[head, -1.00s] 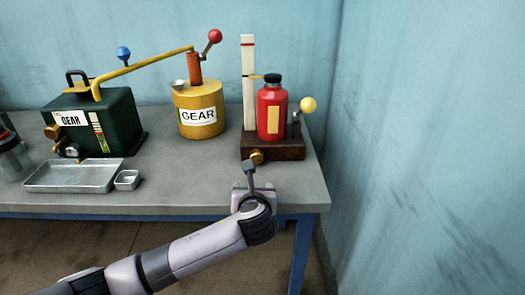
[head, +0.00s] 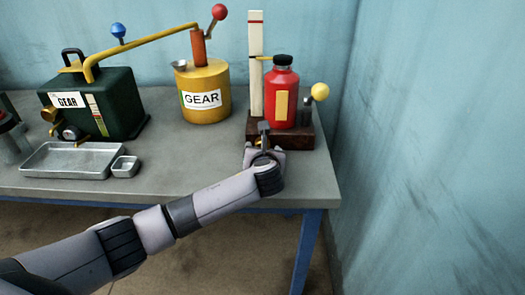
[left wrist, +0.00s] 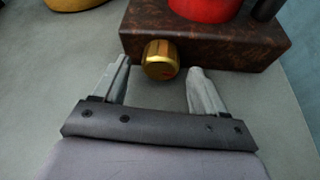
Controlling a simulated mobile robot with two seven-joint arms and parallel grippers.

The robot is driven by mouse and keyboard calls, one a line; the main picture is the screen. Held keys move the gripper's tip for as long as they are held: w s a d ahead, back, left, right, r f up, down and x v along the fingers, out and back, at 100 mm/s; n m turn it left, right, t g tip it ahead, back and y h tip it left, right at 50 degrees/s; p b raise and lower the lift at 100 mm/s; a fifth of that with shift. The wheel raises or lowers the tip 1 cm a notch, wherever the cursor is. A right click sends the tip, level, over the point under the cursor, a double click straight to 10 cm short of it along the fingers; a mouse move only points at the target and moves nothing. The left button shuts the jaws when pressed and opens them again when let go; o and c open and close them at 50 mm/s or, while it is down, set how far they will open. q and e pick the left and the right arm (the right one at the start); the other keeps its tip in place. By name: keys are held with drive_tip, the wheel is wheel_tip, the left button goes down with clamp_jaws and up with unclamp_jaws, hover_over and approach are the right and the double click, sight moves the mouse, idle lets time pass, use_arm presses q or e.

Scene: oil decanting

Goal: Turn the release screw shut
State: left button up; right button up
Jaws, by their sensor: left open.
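The release screw (left wrist: 160,60) is a brass knob on the front face of a dark red-brown base block (left wrist: 225,45). My left gripper (left wrist: 163,78) is open, with one finger on each side of the screw and a gap to both. The fingertips reach about level with the screw. In the head view my left gripper (head: 263,135) is in front of the base block (head: 297,136) and hides the screw. A red bottle (head: 282,95) with a black cap stands on the block, beside a white upright post (head: 255,65). My right gripper is in neither view.
A yellow GEAR can (head: 203,105) with a pump lever stands left of the block. A green GEAR tank (head: 105,105), a metal tray (head: 72,160) and a small cup (head: 125,167) are further left. The bench (head: 200,165) between is clear.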

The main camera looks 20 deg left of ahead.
use_arm(q)
drive_tip(key=shift+w+a+f, duration=0.2)
drive_tip(key=shift+w, duration=0.35)
drive_tip(key=c, duration=1.1)
drive_tip(key=shift+o, duration=0.2)
drive_tip(key=shift+r+n+h+p, duration=0.2)
drive_tip(key=shift+n+h+p, duration=0.15)
drive_tip(key=shift+p, duration=0.45)
drive_tip(key=shift+a+f+n+h+p, duration=0.1)
drive_tip(key=shift+n+h+p, duration=0.25)
drive_tip(key=shift+n+p, duration=0.25)
drive_tip(key=shift+f+n+t+h, duration=0.1)
drive_tip(key=shift+n+t+h, duration=0.2)
drive_tip(key=shift+n, duration=0.15)
drive_tip(key=o, duration=1.1)
drive_tip(key=shift+c, duration=0.2)
